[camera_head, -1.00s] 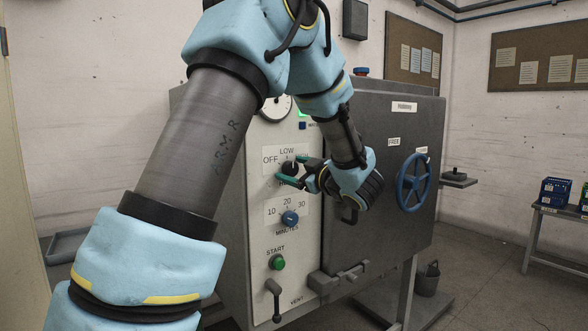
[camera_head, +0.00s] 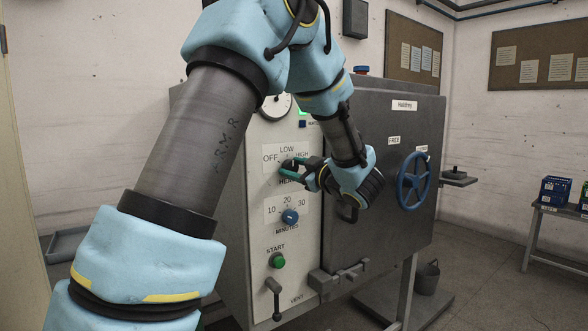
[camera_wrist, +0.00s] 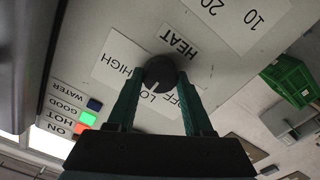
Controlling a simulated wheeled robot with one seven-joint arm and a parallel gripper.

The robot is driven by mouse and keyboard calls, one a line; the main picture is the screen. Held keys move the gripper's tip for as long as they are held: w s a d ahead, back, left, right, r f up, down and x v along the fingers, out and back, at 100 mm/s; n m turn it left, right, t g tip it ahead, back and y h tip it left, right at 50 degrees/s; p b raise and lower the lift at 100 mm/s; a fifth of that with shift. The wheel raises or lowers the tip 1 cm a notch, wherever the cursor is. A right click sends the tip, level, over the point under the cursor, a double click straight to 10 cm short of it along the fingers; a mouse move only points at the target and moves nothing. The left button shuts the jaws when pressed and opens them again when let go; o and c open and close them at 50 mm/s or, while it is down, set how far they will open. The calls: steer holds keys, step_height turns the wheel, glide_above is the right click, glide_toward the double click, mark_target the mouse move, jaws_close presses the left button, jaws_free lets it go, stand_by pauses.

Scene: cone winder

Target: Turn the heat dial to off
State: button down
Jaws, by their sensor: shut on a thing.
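The heat dial (camera_wrist: 160,72) is a dark round knob on the pale control panel, with OFF, LOW and HIGH printed around it. In the wrist view its white pointer mark lies by the LOW label. My gripper (camera_wrist: 164,76) is shut on the dial, with one green finger on each side. In the head view my gripper (camera_head: 292,168) reaches the panel from the right and hides most of the dial. OFF, LOW and HIGH show above and beside it there.
The minutes dial (camera_head: 290,217), the green start button (camera_head: 277,261) and the vent lever (camera_head: 273,290) are below on the panel. The dark chamber door with a blue handwheel (camera_head: 414,183) stands to the right, close behind my wrist. A gauge (camera_head: 276,107) is above.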

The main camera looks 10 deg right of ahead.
steer(key=shift+f+b, duration=0.15)
steer(key=shift+b, duration=0.35)
steer(key=shift+f+n+b, duration=0.2)
steer(key=shift+n+b, duration=0.5)
steer(key=shift+b, duration=0.35)
steer(key=n+b, duration=1)
steer(key=b, duration=0.7)
steer(key=shift+a, duration=0.1)
steer(key=shift+r+n, duration=0.1)
steer(key=shift+n, duration=0.2)
steer(key=shift+c, duration=1.5)
jaws_free()
steer(key=shift+r, duration=0.1)
